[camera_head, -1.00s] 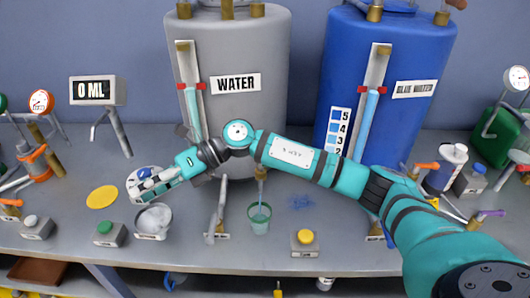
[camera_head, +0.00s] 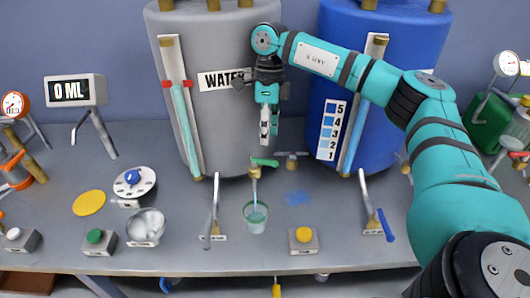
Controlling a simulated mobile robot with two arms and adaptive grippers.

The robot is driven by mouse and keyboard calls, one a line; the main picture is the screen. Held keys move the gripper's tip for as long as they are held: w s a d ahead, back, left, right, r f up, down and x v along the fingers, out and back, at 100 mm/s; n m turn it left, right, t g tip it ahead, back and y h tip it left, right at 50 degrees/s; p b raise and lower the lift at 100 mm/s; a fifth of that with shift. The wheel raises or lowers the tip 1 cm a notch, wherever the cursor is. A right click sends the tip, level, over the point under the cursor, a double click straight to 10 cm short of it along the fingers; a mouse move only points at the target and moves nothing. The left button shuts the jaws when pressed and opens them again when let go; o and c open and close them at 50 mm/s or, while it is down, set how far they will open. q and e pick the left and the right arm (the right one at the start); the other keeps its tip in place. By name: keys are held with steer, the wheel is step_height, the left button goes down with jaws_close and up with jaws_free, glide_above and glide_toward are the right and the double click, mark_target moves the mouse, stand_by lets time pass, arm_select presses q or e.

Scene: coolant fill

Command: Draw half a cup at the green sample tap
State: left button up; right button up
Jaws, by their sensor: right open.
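The green sample tap (camera_head: 264,162) sits on the front of the grey WATER tank, its green handle lying crosswise above a brass spout. A thin pale-blue line runs from the spout down into a small clear green-tinted cup (camera_head: 256,217) on the bench. Some liquid seems to be in the cup; its exact level is hard to read. My right gripper (camera_head: 265,138) points down just above the green handle, open and seemingly apart from it. My left gripper is out of view.
The grey WATER tank (camera_head: 225,125) and blue tank (camera_head: 400,130) stand behind. A display (camera_head: 75,89) reads 0 ML. Buttons, including a yellow one (camera_head: 303,235), a blue-knobbed dial (camera_head: 133,181) and a blue-handled lever (camera_head: 386,225) line the bench.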

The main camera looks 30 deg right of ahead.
mark_target(264, 164)
steer(key=f, duration=0.2)
steer(key=f+p, duration=0.1)
steer(key=f, duration=0.1)
steer(key=s+a+f, duration=0.1)
steer(key=f, duration=0.2)
jaws_close()
